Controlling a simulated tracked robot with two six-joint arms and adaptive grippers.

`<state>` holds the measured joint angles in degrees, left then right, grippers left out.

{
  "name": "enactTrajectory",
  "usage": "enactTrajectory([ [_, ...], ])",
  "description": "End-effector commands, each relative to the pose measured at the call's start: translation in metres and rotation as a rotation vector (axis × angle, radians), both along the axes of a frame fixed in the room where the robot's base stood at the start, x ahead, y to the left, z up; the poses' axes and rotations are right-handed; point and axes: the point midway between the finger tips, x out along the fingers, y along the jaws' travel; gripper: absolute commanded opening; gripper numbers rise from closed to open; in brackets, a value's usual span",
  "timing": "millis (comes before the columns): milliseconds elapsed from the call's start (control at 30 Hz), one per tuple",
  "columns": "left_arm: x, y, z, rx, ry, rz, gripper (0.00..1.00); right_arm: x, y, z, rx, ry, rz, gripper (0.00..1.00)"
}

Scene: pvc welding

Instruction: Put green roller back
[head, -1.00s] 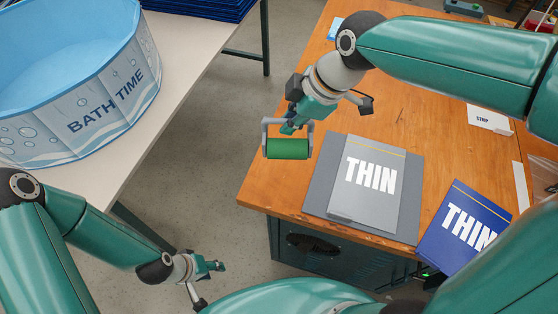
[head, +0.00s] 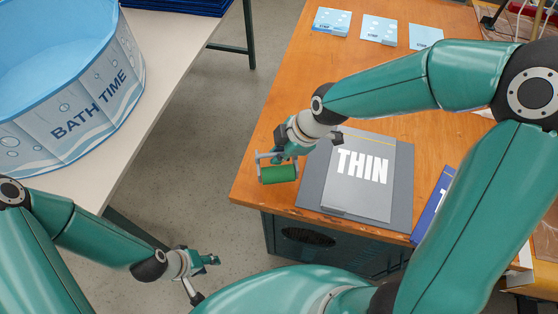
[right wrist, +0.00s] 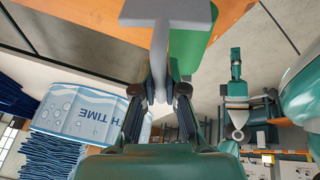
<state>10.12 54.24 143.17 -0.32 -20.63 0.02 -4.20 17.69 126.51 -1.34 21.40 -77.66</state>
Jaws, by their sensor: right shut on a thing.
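The green roller (head: 279,174) hangs in its grey frame near the left edge of the wooden bench in the head view. My right gripper (head: 281,156) is shut on the roller's grey handle. In the right wrist view the handle runs between the fingers of the right gripper (right wrist: 160,92), and part of the green roller (right wrist: 190,42) shows beyond them. In the head view my left gripper (head: 207,261) hangs low over the floor, away from the roller, with nothing visible in it. Its finger opening is too small to tell. No holder for the roller can be made out.
The wooden bench (head: 262,140) carries a grey THIN sheet (head: 358,190) on a darker grey board (head: 310,180), right of the roller. A blue sheet (head: 432,212) is partly hidden by my right arm. Light blue cards (head: 378,30) lie far back. A tub (head: 95,120) stands left.

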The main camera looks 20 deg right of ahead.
Motion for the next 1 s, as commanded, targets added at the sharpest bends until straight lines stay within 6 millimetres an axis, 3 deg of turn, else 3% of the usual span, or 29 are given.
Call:
enactTrajectory([
  [300,0.0,0.0,0.0,0.0,0.0,0.0,0.4,-0.001,0.0,-0.039,0.0,0.003,0.0,0.0],
  [533,0.0,0.0,0.0,0.0,0.0,0.0,0.4,-0.001,0.001,-0.042,0.0,0.002,0.003,0.0],
  [567,0.0,0.0,0.0,0.0,0.0,0.0,0.4,-0.001,0.001,-0.042,-0.001,0.003,0.003,0.14],
  [700,0.0,0.0,0.0,0.0,0.0,0.0,0.4,-0.001,0.001,-0.042,-0.001,0.003,0.003,0.36],
  [1000,0.0,0.0,0.0,0.0,0.0,0.0,0.4,0.0,0.001,-0.041,0.0,0.002,0.004,0.36],
])
